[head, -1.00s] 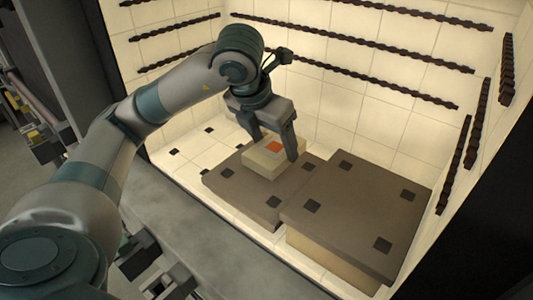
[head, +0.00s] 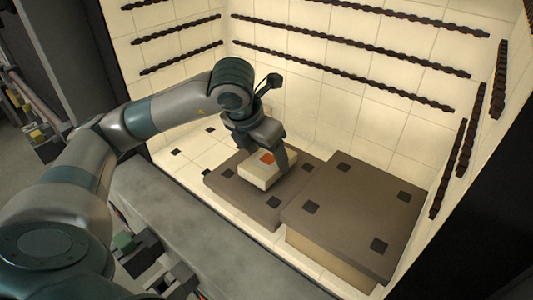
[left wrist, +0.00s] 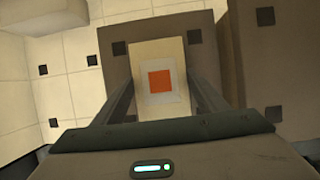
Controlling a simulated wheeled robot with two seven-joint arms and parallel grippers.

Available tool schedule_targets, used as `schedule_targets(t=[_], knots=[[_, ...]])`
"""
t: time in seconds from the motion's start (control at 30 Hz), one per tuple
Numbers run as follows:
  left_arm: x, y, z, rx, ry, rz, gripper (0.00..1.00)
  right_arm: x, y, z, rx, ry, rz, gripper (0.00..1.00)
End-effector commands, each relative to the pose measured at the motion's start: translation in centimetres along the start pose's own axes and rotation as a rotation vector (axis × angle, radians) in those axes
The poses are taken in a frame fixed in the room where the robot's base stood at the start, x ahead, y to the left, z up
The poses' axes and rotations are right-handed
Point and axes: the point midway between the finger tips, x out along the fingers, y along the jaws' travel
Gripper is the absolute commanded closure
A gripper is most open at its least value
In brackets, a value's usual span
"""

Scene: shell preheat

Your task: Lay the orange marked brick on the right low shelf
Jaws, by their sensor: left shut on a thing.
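The pale brick with an orange square mark (head: 257,174) is between the fingers of my left gripper (head: 264,165), which is shut on it. The brick is level over the lower, left one of two brown shelves (head: 238,192); I cannot tell whether it touches the shelf. In the left wrist view the brick (left wrist: 158,53) lies lengthwise between the two fingers (left wrist: 160,92), mark facing the camera. The lower shelf (left wrist: 117,28) shows around it.
A higher brown shelf (head: 352,205) with dark square patches stands close to the right of the lower one, on a pale block (head: 325,262). Cream tiled walls with dark heating coils (head: 340,75) enclose the chamber. A grey front ledge (head: 190,235) runs along the opening.

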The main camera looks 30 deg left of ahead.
Motion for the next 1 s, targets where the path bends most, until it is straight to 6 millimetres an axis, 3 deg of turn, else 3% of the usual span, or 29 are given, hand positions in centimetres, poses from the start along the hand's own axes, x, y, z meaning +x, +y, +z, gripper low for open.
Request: schedule_targets(t=[0.53, 0.57, 0.6, 1.0], knots=[[0.98, -0.01, -0.38, 0.0, -0.002, 0.0, 0.65, 0.09, 0.01, 0.03, 0.0, -0.001, 0.0, 0.69], [0.87, -0.01, -0.36, 0.0, -0.001, 0.0, 0.27, -0.07, 0.01, 0.01, 0.0, -0.001, 0.0, 0.69], [0.86, -0.01, -0.35, 0.0, -0.001, 0.0, 0.17, -0.1, 0.02, 0.01, 0.0, -0.001, 0.0, 0.69], [0.73, 0.0, -0.31, 0.0, 0.0, 0.0, 0.15, -0.26, 0.02, -0.01, 0.0, -0.001, 0.0, 0.69]])
